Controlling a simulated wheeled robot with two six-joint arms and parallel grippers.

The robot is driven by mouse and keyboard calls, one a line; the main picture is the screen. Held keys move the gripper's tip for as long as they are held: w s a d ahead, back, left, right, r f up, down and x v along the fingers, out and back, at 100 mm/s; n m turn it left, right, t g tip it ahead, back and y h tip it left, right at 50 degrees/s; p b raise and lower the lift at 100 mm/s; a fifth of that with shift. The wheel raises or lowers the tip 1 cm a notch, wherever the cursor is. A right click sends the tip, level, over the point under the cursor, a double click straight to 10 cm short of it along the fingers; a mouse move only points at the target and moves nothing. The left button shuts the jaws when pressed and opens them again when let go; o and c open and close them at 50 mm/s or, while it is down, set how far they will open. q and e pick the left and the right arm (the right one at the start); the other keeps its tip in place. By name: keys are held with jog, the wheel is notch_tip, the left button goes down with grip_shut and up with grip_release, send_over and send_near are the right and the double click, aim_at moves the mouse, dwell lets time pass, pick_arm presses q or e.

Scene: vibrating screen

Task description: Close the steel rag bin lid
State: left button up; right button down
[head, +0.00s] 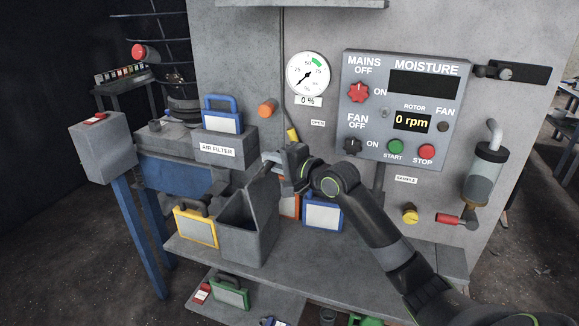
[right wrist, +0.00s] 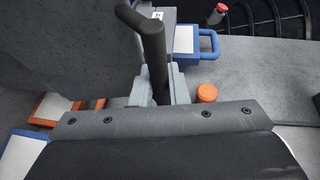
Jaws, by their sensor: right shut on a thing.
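The grey steel rag bin (head: 262,240) stands on the bench shelf, with its dark opening showing and its lid (head: 253,187) raised and tilted. My right gripper (head: 274,160) is at the upper end of the lid. In the right wrist view my right gripper (right wrist: 155,92) is shut on a dark round bar, the lid handle (right wrist: 153,45). A dark grey panel (right wrist: 65,45) fills the left of that view; I cannot tell whether it is lid or bin wall. The gripper hides part of the lid edge. My left gripper is not in view.
A yellow-framed filter (head: 195,227) stands left of the bin, and a blue-framed one (head: 322,216) stands to its right. The air filter box (head: 226,150) is behind left. The control panel (head: 403,108) is on the wall at right. The bench front (head: 310,262) has free room.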

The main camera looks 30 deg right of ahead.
jog(key=shift+a, duration=0.2)
jog(key=shift+w+d+f, duration=0.1)
jog(key=shift+w+d, duration=0.05)
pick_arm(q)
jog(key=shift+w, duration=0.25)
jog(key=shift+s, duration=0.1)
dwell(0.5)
pick_arm(e)
jog(key=c, duration=1.4)
grip_release()
jog(key=shift+d, duration=0.1)
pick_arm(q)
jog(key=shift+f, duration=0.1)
